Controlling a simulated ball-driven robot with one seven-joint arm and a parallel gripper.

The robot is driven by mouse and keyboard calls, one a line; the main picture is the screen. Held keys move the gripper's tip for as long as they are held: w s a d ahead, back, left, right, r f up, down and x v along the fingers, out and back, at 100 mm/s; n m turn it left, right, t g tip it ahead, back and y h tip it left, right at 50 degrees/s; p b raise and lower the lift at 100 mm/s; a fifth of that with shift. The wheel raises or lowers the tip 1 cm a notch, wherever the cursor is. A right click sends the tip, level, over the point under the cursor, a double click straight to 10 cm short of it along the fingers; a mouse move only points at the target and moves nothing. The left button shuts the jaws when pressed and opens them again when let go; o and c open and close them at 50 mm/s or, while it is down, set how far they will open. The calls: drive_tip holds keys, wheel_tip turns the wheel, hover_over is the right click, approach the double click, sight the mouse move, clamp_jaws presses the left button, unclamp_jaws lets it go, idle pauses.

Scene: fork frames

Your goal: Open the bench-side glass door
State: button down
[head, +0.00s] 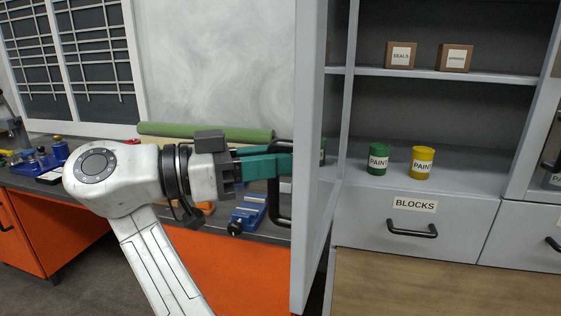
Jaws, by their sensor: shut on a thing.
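The glass door (309,70) of the grey cabinet stands swung open toward me, seen nearly edge-on in the head view. Its black bar handle (273,205) is on the left face of the door. My gripper (284,160), with teal fingers, reaches in from the left and is shut on the upper part of this handle. The exact contact at the fingertips is partly hidden.
Inside the cabinet stand a green paint can (378,159), a yellow paint can (422,162) and two brown boxes above. A drawer labelled BLOCKS (372,223) is below. Behind my arm, the bench (226,224) holds a green roll (240,133) and blue vises.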

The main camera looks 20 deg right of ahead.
drive_tip(key=shift+w+d, duration=0.1)
drive_tip(key=c, duration=1.1)
unclamp_jaws()
drive_tip(key=shift+d, duration=0.15)
drive_tip(key=a+b, duration=0.1)
drive_tip(key=a, duration=1)
drive_tip(key=shift+w+b, duration=0.15)
drive_tip(key=shift+b, duration=0.25)
